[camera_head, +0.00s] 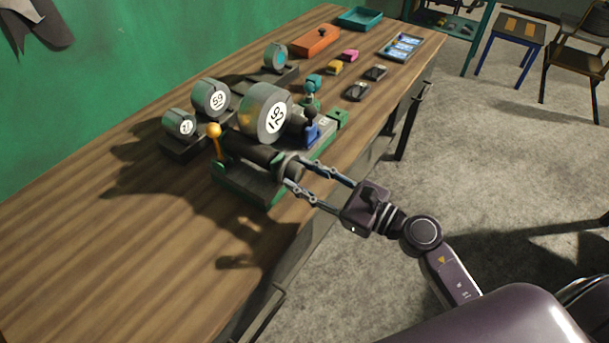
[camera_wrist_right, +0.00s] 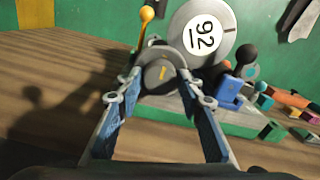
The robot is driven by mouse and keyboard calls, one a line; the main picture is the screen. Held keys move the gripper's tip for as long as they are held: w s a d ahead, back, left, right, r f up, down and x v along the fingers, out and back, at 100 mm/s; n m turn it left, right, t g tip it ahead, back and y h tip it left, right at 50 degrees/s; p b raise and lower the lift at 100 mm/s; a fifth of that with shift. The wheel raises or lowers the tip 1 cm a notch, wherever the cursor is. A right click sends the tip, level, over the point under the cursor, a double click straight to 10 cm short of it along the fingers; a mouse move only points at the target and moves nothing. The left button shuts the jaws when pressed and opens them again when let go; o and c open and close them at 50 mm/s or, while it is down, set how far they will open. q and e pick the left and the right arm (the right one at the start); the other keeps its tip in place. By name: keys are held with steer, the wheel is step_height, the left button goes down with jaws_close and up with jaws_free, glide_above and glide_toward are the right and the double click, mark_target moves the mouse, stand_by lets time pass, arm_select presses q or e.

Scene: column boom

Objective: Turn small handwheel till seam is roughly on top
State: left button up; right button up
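The small handwheel, a grey disc with a short, nearly upright yellow mark on its face, shows in the right wrist view (camera_wrist_right: 150,76). In the head view it sits at the near end of a dark cylinder on the green-based machine (camera_head: 240,182). My right gripper (camera_head: 297,172) reaches in from the right, its two fingers spread on either side of the handwheel. In the wrist view (camera_wrist_right: 160,88) the fingertips are close to its rim; I cannot tell whether they touch it. The seam is not clear to me. My left gripper is not in view.
A large drum marked 92 (camera_head: 266,114) and an orange-knobbed lever (camera_head: 215,143) stand close to the handwheel. A blue block (camera_head: 312,132) sits nearby. Smaller drums marked 59 (camera_head: 210,97) and 27 (camera_head: 179,123) stand behind. The wooden bench (camera_head: 110,235) is clear at front left.

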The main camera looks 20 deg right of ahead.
steer(key=c, duration=0.6)
steer(key=shift+m, duration=0.3)
steer(key=m+p, duration=0.2)
steer(key=m, duration=0.2)
steer(key=shift+r+m, duration=0.15)
steer(key=shift+m, duration=0.25)
steer(key=m+p, duration=0.2)
steer(key=m, duration=0.2)
steer(key=shift+m, duration=0.3)
steer(key=m+p, duration=0.3)
steer(key=m, duration=0.2)
steer(key=m+p, duration=0.2)
steer(key=m, duration=0.3)
steer(key=shift+m, duration=0.3)
